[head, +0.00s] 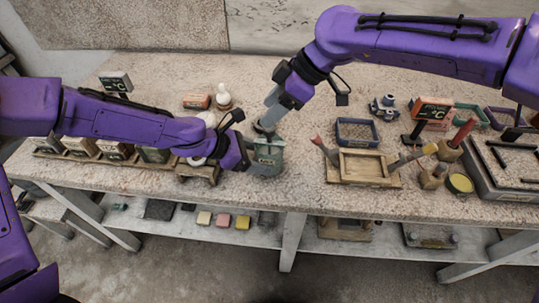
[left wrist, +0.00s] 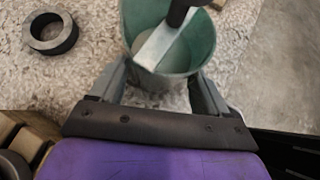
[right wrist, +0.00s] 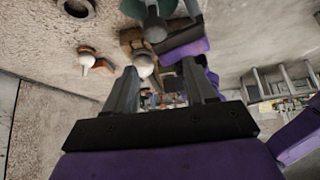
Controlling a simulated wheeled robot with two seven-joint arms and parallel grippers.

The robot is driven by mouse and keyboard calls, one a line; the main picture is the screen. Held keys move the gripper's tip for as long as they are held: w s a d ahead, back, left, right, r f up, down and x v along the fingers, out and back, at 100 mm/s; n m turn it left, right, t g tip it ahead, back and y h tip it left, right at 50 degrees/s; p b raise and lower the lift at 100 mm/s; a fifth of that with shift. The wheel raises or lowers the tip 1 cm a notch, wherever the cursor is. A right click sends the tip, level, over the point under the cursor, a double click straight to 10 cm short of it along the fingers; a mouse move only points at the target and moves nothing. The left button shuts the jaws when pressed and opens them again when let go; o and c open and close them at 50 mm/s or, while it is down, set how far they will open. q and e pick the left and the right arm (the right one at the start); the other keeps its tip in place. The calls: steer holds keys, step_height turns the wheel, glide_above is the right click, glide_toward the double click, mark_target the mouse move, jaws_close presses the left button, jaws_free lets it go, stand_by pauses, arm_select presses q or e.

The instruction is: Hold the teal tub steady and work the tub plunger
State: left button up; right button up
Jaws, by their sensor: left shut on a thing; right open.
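The teal tub (head: 268,160) stands upright near the bench's front edge. My left gripper (head: 248,158) is shut on it; in the left wrist view its fingers (left wrist: 160,78) lie on either side of the tub (left wrist: 187,65). The plunger (left wrist: 178,14), with a dark shaft, and a pale flat bar (left wrist: 158,45) show at the tub's mouth. My right gripper (head: 272,112) is above the tub, close to the plunger's dark top (head: 264,129). In the right wrist view its fingers (right wrist: 160,68) are open and apart, with the tub (right wrist: 134,7) and plunger (right wrist: 155,28) beyond them.
A dark ring (left wrist: 54,34) lies beside the tub. A white bottle-shaped thing (head: 223,97) and a small orange box (head: 196,101) stand behind. To the right are a wooden tray (head: 335,176) and a blue basket (head: 357,133). Some bare bench lies between tub and tray.

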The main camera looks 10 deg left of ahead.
steer(key=v, duration=1.1)
steer(key=shift+d+r, duration=0.25)
steer(key=shift+r, duration=0.05)
arm_select(q)
steer(key=o, duration=1)
steer(key=shift+c, duration=0.2)
steer(key=v, duration=0.7)
